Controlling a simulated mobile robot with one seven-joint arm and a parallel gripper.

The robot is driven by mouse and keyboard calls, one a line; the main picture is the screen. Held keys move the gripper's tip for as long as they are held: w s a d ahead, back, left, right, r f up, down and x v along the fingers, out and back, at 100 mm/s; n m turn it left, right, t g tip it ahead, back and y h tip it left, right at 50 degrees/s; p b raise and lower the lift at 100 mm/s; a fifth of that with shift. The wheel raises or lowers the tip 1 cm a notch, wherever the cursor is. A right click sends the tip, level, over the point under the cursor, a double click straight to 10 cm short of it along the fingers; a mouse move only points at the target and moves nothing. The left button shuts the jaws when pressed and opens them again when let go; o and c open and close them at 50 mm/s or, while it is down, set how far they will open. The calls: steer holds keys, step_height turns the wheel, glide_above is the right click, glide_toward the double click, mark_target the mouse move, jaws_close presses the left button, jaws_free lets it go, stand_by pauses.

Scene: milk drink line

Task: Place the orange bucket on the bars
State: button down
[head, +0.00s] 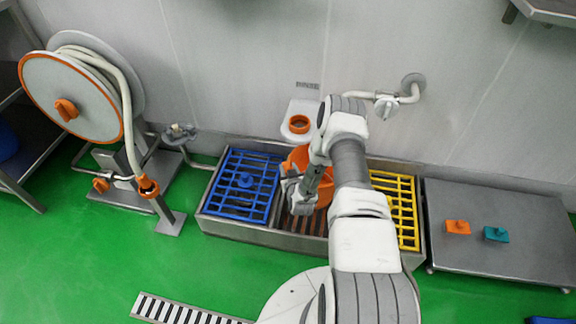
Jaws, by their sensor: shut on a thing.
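The orange bucket (302,157) is at the middle section of the metal trough, partly hidden behind my arm. My gripper (293,185) is shut on the orange bucket at its near left side. Reddish-brown bars (290,221) show in the middle section, just below the bucket in the picture. I cannot tell whether the bucket touches the bars or hangs above them.
A blue grate (240,196) with a blue knobbed piece lies left, and a yellow grate (407,211) lies right. An orange ring (299,123) sits on a white wall holder. A steel table (500,255) holds orange and teal blocks. A hose reel (75,95) stands left.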

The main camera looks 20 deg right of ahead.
steer(key=shift+c, duration=2.1)
jaws_free()
